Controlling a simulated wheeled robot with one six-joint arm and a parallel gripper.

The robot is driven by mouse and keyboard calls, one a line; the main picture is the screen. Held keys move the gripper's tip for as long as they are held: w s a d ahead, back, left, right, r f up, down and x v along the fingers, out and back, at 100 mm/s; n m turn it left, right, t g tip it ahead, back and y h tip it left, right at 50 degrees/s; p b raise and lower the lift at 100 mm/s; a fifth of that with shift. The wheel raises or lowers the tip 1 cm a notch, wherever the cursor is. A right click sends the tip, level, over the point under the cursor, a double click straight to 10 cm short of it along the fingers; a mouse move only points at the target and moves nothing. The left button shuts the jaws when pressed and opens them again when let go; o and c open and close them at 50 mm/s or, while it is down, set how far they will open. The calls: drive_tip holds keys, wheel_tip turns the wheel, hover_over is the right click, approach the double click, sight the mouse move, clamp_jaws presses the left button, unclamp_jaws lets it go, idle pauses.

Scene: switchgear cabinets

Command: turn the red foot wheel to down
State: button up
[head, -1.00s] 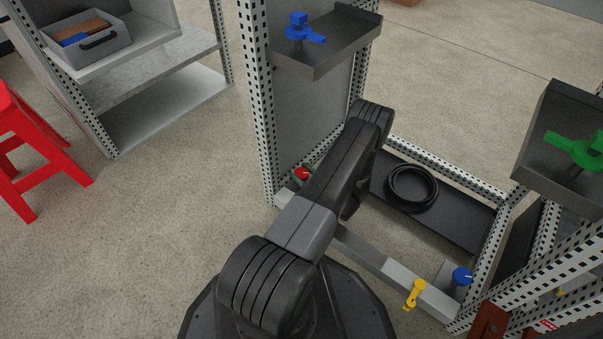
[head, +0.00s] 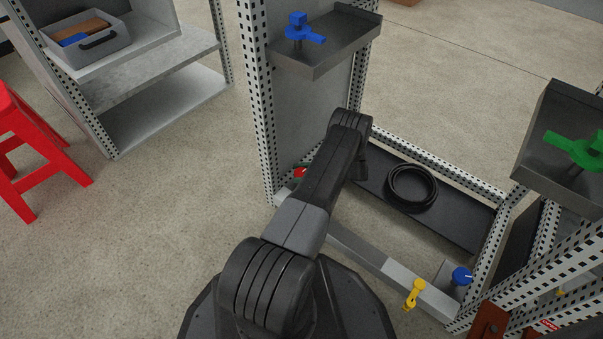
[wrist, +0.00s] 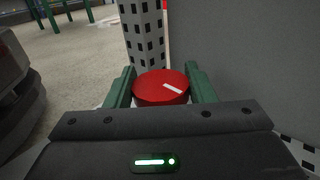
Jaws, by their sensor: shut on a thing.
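The red foot wheel (wrist: 160,88) is a round red knob with a white mark on its top. In the wrist view the mark points to the right and slightly toward the lower side. My gripper (wrist: 160,92) has its two green fingers on either side of the wheel and is shut on it. In the head view the red wheel (head: 299,173) shows only in part at the foot of the left post, beside my arm. My arm hides most of the gripper there.
The perforated post (wrist: 145,35) and a grey panel (wrist: 240,50) stand just behind the wheel. A blue knob (head: 461,276) and a yellow handle (head: 414,293) sit at the right of the low rail. A black cable coil (head: 412,188) lies on the base plate.

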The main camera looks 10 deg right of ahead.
sight(301, 173)
drive_tip(key=shift+n+g, duration=0.5)
drive_tip(key=shift+g, duration=0.3)
drive_tip(key=o, duration=1)
drive_tip(key=shift+r, duration=0.15)
wheel_tip(301, 173, up, 10)
drive_tip(key=p, duration=0.4)
drive_tip(key=shift+f, duration=0.25)
